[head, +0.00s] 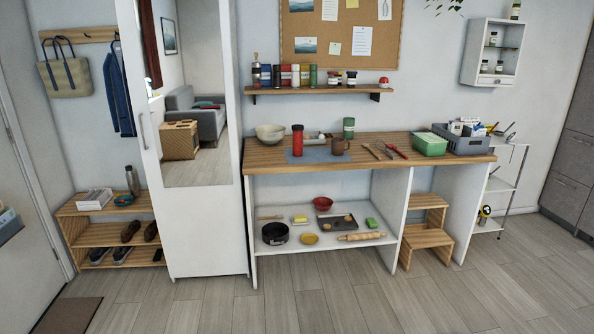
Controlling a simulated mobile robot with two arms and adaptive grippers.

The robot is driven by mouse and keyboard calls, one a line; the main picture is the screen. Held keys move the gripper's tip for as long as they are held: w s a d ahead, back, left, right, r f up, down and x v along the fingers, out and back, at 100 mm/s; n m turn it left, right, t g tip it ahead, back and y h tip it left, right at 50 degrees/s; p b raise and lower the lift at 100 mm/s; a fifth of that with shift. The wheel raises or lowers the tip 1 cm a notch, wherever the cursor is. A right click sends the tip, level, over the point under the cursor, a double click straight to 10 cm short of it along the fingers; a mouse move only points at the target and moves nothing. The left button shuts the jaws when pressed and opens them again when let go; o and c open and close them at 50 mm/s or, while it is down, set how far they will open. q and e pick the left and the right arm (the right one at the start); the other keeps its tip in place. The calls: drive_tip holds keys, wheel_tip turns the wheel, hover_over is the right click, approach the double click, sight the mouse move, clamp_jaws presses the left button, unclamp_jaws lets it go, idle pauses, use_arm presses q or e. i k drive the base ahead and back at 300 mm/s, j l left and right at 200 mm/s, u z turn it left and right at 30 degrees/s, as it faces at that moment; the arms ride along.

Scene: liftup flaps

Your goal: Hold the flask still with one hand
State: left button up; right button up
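A red flask-like container (297,140) with a dark top stands upright on a blue-grey mat (318,155) on the wooden counter (270,158). A grey metal bottle (132,180) stands upright on the low shoe rack at the left. The frame does not tell which of the two is the flask. Neither of my grippers shows in the head view, and nothing is seen touching either container.
Utensils and a green basket (429,144) lie farther right. A tall mirrored door (205,225) stands left of the counter. The floor in front is clear.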

sight(297, 136)
drive_tip(key=i+l, duration=0.1)
drive_tip(key=i, duration=0.5)
drive_tip(key=i+l+u, duration=0.15)
drive_tip(key=i, duration=0.45)
drive_tip(key=i+l, duration=0.1)
drive_tip(key=i, duration=0.5)
drive_tip(key=j+u, duration=0.05)
